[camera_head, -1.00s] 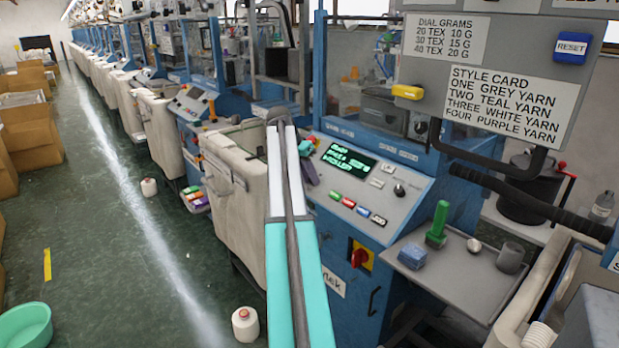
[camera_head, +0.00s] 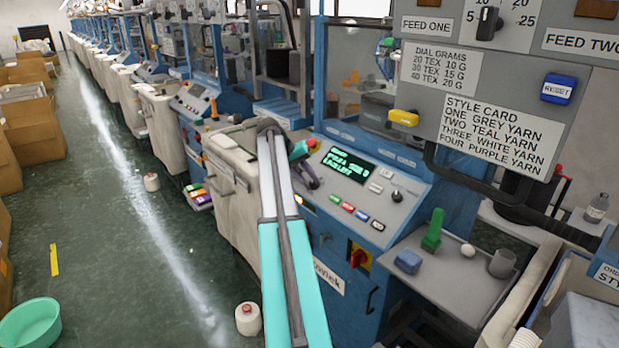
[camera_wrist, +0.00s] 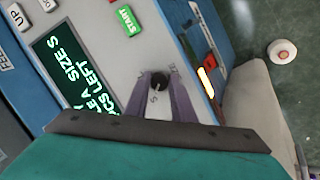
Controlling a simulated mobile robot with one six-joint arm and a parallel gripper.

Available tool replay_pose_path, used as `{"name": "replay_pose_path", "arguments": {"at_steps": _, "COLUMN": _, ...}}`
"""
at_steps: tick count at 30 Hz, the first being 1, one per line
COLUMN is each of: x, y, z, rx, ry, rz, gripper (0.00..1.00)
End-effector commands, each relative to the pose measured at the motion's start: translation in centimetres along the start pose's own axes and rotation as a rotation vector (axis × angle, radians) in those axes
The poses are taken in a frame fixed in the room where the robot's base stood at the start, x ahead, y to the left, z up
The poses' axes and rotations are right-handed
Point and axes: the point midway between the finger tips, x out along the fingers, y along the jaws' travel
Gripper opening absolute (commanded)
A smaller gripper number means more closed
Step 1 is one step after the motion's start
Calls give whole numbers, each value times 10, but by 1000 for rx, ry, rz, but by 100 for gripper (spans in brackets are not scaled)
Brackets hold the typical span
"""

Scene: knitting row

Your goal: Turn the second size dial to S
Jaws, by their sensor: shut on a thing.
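A small black dial knob (camera_wrist: 158,82) sits on the grey sloping control panel in the wrist view. My gripper (camera_wrist: 160,84) has its two purple fingers closed on either side of this knob. A letter S is printed on the panel beside the knob, near the fingers; other small letters around it are hard to read. The knob's pointer direction cannot be told.
A second black knob (camera_head: 397,196) and a row of coloured buttons (camera_head: 356,213) are on the panel. A red switch (camera_head: 359,258) is below. A grey shelf (camera_head: 455,283) holds a green-handled tool (camera_head: 433,230). A fabric bin (camera_head: 232,190) stands left of the panel.

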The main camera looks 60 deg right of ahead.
Motion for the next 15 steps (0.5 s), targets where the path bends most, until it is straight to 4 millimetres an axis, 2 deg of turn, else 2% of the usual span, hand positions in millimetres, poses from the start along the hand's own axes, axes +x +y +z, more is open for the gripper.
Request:
{"name": "replay_pose_path", "arguments": {"at_steps": 6, "x": -2, "y": -1, "z": -3, "rx": -77, "ry": 12, "rz": 20, "gripper": 0}}
{"name": "replay_pose_path", "arguments": {"at_steps": 15, "x": -1, "y": -1, "z": -3, "rx": -97, "ry": 14, "rz": 25, "gripper": 0}}
